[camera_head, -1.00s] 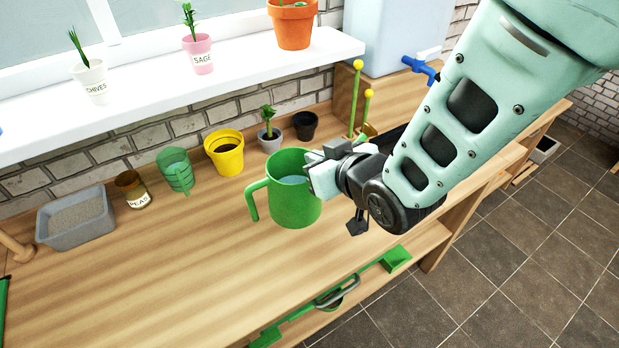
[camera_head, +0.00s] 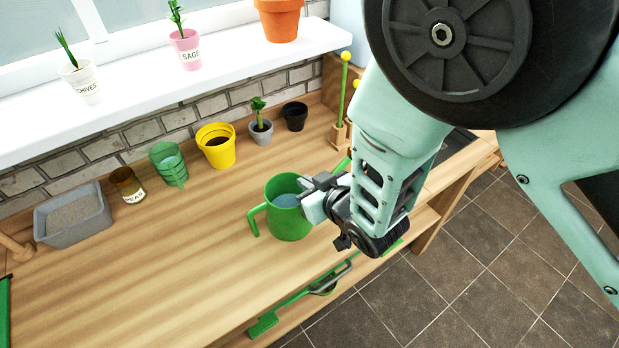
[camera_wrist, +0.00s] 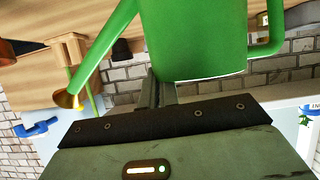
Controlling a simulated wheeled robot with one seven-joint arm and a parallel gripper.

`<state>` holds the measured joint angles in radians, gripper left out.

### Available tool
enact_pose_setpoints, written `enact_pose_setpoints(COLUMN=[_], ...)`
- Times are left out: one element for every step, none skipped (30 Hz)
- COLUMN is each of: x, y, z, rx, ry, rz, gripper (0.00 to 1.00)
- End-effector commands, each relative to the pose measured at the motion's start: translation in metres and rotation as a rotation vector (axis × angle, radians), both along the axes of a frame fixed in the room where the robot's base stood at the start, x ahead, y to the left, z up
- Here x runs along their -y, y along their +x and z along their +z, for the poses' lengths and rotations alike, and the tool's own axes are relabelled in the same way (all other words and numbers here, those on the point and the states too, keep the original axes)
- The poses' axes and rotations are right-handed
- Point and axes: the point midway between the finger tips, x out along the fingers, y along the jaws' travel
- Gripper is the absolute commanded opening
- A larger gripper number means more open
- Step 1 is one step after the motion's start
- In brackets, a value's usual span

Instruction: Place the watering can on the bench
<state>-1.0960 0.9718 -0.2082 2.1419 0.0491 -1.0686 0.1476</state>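The green watering can (camera_head: 290,222) is upright over the wooden bench top (camera_head: 150,265), with its handle to the left. Its base is at or very close to the surface; I cannot tell if it touches. My gripper (camera_head: 313,197) is at the can's right side, its fingers closed on the upper wall. In the wrist view the green can body (camera_wrist: 200,40) fills the space just past the narrowly spaced fingers (camera_wrist: 157,92). Its long spout ends in a brass-coloured rose at left. My arm partly hides the can's right side in the head view.
Along the back stand a grey tray (camera_head: 72,232), a peas jar (camera_head: 128,186), a green cup (camera_head: 168,168), a yellow pot (camera_head: 216,150), a small plant (camera_head: 261,128) and a black pot (camera_head: 295,117). The bench's front and left-centre are clear. Green tools lie on the shelf below.

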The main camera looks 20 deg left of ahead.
Motion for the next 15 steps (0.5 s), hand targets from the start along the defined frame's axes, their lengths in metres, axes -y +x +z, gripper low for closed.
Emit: enact_pose_setpoints(x=[-0.0006,-0.0007,-0.0007,-0.0007,-0.0006,-0.0006,-0.0005,-0.0006,-0.0002,-0.0002,-0.0001,-0.0001,-0.0001,-0.0001,-0.0001], y=[0.0005,0.0004,0.0004,0.0004,0.0004,0.0004,0.0003,0.0003,-0.0003,-0.0003,-0.0003,-0.0003,-0.0003,-0.0003,-0.0004], z=[0.0014,0.0014,0.0014,0.0011,0.0003,-0.0011,-0.0022,-0.0030,-0.0029,-0.0027,-0.0026,-0.0027,-0.0026,-0.0027,-0.0027], rx=[0.002,0.002,0.001,0.001,0.001,0.001,0.001,0.001,-0.001,-0.001,-0.001,-0.001,-0.001,-0.001,-0.001], ry=[0.004,0.004,0.003,0.003,0.003,0.003,0.003,0.003,0.001,-0.001,-0.001,-0.001,-0.001,-0.001,-0.001], rz=[0.000,0.000,0.000,0.000,0.000,0.000,0.000,0.000,0.000,0.001,0.001,0.001,0.001,0.001,0.001], gripper=[0.00,0.00,0.00,0.00,0.00,0.00,0.00,0.00,0.11,0.19,0.24,0.24,0.24,0.24,0.24])
